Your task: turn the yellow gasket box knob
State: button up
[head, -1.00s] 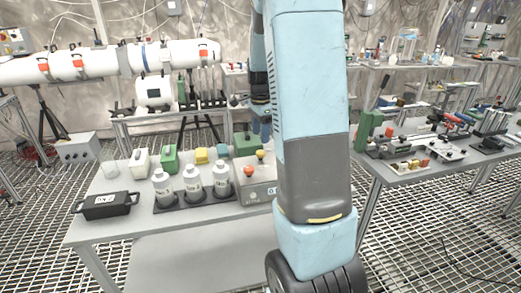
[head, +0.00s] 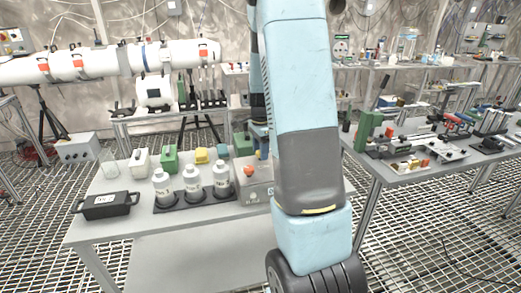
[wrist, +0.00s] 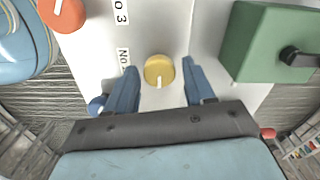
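The yellow knob (wrist: 159,71) sits on the pale gasket box (wrist: 160,20), with a white mark on its face. In the wrist view it lies between the two blue fingers of my gripper (wrist: 160,66), which are spread with a visible gap on both sides. I cannot tell how far the fingertips are above the box face. In the head view the grey box (head: 253,187) stands at the right of the near table, and my arm hides part of it and the yellow knob. An orange-red knob (head: 249,171) shows on the box; it is also upper left in the wrist view (wrist: 64,12).
A green box (wrist: 265,45) stands close right of the gasket box in the wrist view. White bottles (head: 192,182) in a dark tray and a black case (head: 106,205) stand left on the table. The table's front strip is clear.

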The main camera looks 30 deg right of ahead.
jog(key=c, duration=0.8)
jog(key=shift+n, duration=0.4)
